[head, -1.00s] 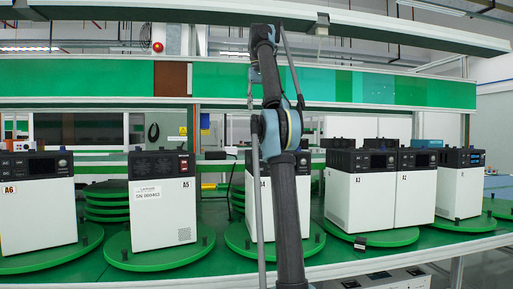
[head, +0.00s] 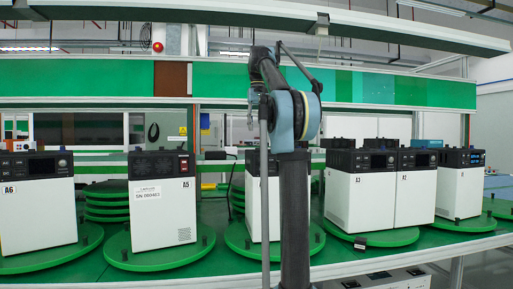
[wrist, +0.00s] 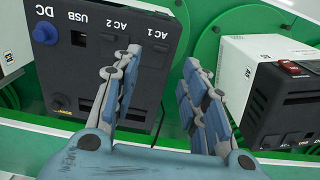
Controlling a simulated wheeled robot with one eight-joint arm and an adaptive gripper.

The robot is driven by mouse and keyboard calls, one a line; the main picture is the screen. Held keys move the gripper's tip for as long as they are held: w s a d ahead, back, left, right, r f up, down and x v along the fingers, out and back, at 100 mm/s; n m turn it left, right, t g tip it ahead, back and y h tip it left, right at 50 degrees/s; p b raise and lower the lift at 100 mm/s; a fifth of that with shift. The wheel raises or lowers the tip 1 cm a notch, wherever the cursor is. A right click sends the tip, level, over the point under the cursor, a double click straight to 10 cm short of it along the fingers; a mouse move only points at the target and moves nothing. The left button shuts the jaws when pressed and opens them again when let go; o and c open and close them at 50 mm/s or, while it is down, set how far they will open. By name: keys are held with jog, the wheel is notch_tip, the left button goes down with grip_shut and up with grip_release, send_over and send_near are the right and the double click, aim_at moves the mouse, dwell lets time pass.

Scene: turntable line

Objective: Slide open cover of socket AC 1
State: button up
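The dark panel (wrist: 85,60) of a white power unit fills the upper left of the wrist view, with its lettering turned over. It carries the marks DC, USB, AC 2 and AC 1. The AC 1 socket area (wrist: 157,48) is at the panel's right end; its cover is too small and dark to tell its position. My gripper (wrist: 158,60) is open and empty, its fingers apart, with the left finger in front of the panel and the right finger beyond its right edge. I cannot tell contact. The fingers hide part of the panel.
Another unit with a red switch (wrist: 291,67) stands at the right of the wrist view. In the head view, unit A6 (head: 35,210), unit A5 (head: 160,200) and several others stand on green turntables (head: 155,255) along the bench. A green shelf panel (head: 80,78) runs above.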

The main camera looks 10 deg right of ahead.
aim_at(259, 149)
notch_tip(259, 149, down, 8)
jog(key=shift+f, duration=0.2)
dwell(0.3)
